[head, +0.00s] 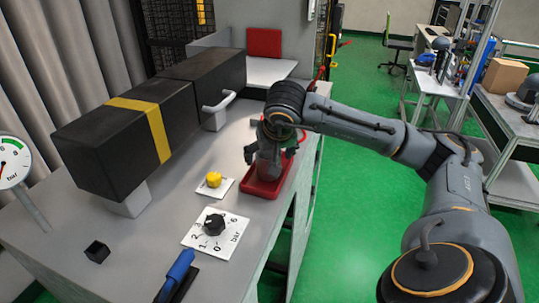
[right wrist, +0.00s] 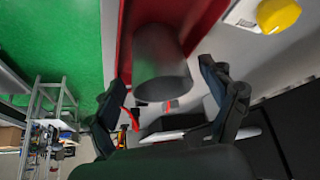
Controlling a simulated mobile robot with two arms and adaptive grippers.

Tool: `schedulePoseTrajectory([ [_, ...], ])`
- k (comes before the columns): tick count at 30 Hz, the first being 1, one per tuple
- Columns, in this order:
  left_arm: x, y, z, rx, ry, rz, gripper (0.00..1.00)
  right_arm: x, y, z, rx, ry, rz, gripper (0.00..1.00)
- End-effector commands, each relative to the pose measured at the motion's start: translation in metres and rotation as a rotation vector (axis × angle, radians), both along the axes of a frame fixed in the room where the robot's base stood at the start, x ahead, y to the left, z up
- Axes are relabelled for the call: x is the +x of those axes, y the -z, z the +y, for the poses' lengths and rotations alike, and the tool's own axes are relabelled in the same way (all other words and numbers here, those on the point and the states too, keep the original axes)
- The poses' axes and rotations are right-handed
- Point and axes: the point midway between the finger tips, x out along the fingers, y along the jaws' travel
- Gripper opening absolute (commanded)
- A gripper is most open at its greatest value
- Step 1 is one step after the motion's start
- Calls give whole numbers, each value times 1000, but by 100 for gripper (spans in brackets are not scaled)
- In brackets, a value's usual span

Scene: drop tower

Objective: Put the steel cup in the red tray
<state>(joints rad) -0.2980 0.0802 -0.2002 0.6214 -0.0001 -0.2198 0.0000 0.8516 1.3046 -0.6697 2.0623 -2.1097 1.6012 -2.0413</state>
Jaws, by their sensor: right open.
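The red tray (head: 262,191) lies on the grey bench near its right edge; its red surface also shows in the right wrist view (right wrist: 207,22). The steel cup (right wrist: 161,68) stands in the tray, grey and dull. In the head view the cup (head: 268,170) is partly hidden by my right gripper and looks reddish. My right gripper (head: 269,153) is over the tray at the cup. In the right wrist view its fingers are spread wide, one on each side of the cup, with gaps between. My left gripper is not in view.
A yellow button (head: 214,179) on a white plate sits left of the tray. A long black block with a yellow band (head: 139,127) stands along the left.

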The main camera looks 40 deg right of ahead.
Motion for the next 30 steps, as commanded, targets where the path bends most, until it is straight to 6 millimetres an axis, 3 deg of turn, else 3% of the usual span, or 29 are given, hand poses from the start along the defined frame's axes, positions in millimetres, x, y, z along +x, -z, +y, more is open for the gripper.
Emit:
schedulePoseTrajectory([
  [7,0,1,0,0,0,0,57,-5,-16,4,1,-1,-4,83],
  [21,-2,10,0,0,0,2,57,-46,-97,26,1,-2,-5,83],
  [30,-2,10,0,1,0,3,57,-53,-108,29,0,0,0,83],
])
